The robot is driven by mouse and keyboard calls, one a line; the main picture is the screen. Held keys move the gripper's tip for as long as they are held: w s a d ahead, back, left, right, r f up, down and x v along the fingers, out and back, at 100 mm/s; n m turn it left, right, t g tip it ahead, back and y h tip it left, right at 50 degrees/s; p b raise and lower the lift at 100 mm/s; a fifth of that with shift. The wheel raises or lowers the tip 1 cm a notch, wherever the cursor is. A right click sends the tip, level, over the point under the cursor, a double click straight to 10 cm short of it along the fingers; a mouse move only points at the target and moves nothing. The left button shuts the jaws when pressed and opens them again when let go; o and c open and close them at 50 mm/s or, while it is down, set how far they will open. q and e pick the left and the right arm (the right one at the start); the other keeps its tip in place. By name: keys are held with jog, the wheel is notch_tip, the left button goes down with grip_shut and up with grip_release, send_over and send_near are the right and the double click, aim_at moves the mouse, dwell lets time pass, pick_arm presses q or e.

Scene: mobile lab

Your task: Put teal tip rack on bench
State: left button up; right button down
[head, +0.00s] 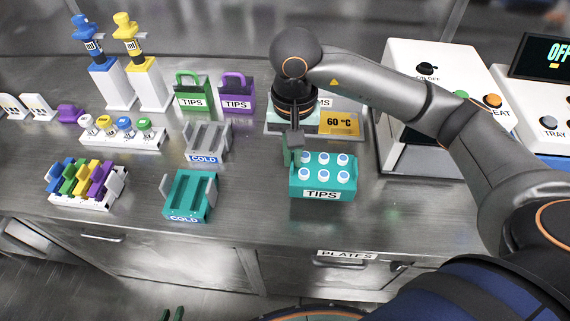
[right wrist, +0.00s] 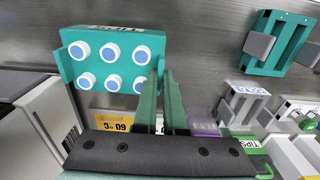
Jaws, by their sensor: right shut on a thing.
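The teal tip rack (head: 323,190) has several white tips with blue centres and a TIPS label on its front. It is at the bench front, right of the teal COLD holder; I cannot tell whether it touches the bench top. My right gripper (head: 294,155) is shut on the rack's left end. In the right wrist view the fingers (right wrist: 161,78) are at the edge of the rack (right wrist: 66,68). The steel bench (head: 255,205) lies beneath.
The teal COLD holder (head: 190,195) and grey COLD holder (head: 207,142) stand left of the rack. Behind are a 60 °C heater block (head: 340,123) and green (head: 192,95) and purple (head: 237,97) TIPS racks. A white machine (head: 425,65) stands right. Bench is clear right of the rack.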

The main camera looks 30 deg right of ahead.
jog(key=f, duration=0.1)
jog(key=w+f, duration=0.1)
jog(key=f, duration=0.1)
jog(key=a+f, duration=0.1)
jog(key=shift+w+f, duration=0.2)
jog(key=shift+f, duration=0.05)
jog(key=shift+f+p, duration=0.25)
jog(key=shift+p, duration=0.05)
jog(key=shift+f, duration=0.2)
jog(key=c, duration=1.3)
grip_release()
jog(key=o, duration=0.3)
